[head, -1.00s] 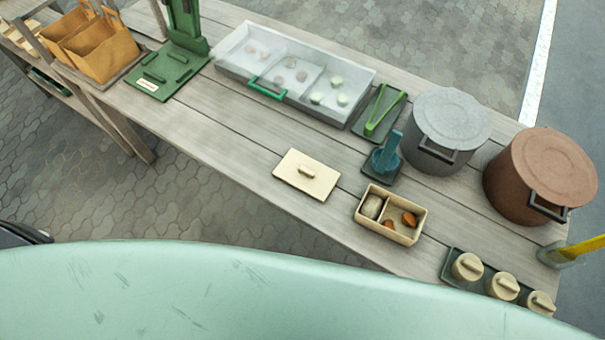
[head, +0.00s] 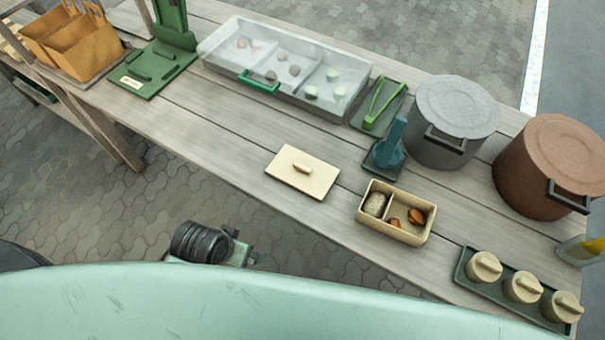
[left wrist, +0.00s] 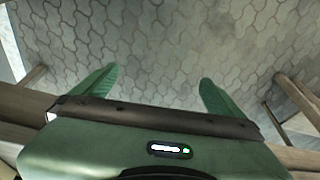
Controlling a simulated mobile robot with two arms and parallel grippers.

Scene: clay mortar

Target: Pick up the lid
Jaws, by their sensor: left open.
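The lid (head: 302,172) is a flat cream rectangle with a small raised handle. It lies on the wooden table near its front edge, left of a cream divided box (head: 396,212). The box is uncovered and holds a pale round item and orange-brown pieces. In the left wrist view my left gripper (left wrist: 158,76) has its two green fingers apart, with nothing between them but paving behind. In the head view a dark joint and a small green end of my arm show below the table's front edge, apart from the lid. My right gripper is not in view.
Behind the lid is a clear tray (head: 287,68) with a green handle. A blue-green tool (head: 388,147), green tongs (head: 378,103), a grey pot (head: 455,120) and a brown pot (head: 545,165) stand right. Lidded jars (head: 523,286) are front right. Table left of the lid is bare.

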